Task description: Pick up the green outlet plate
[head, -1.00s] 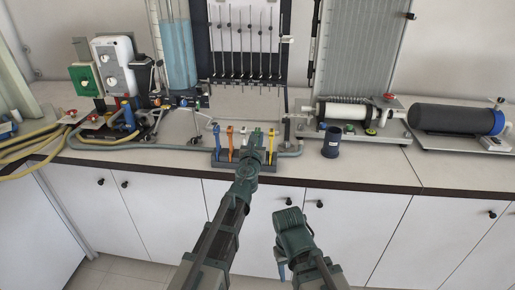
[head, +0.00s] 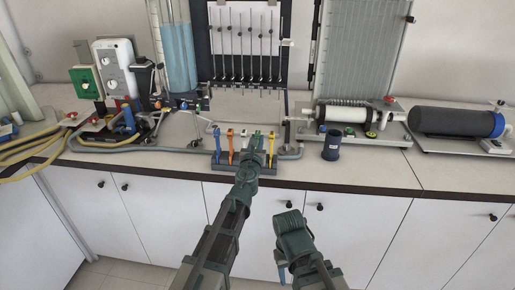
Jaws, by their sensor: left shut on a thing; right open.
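A low dark rack (head: 234,167) stands near the front edge of the bench. It holds upright coloured outlet plates: blue (head: 217,142), orange (head: 230,143), white and yellow (head: 271,143). The green outlet plate (head: 257,136) is between the white and yellow ones, mostly hidden by my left gripper. My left gripper (head: 257,144) reaches over the rack from the front and is shut on the green plate. I cannot tell whether the plate is clear of the rack. My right gripper (head: 282,264) is open and empty, low in front of the cabinets.
A dark blue cup (head: 331,145) stands right of the rack. A grey hose (head: 150,150) runs along the bench to the left. Behind are a manometer board (head: 245,50) and a blue water column (head: 179,50). A dark cylinder unit (head: 455,121) stands at the right.

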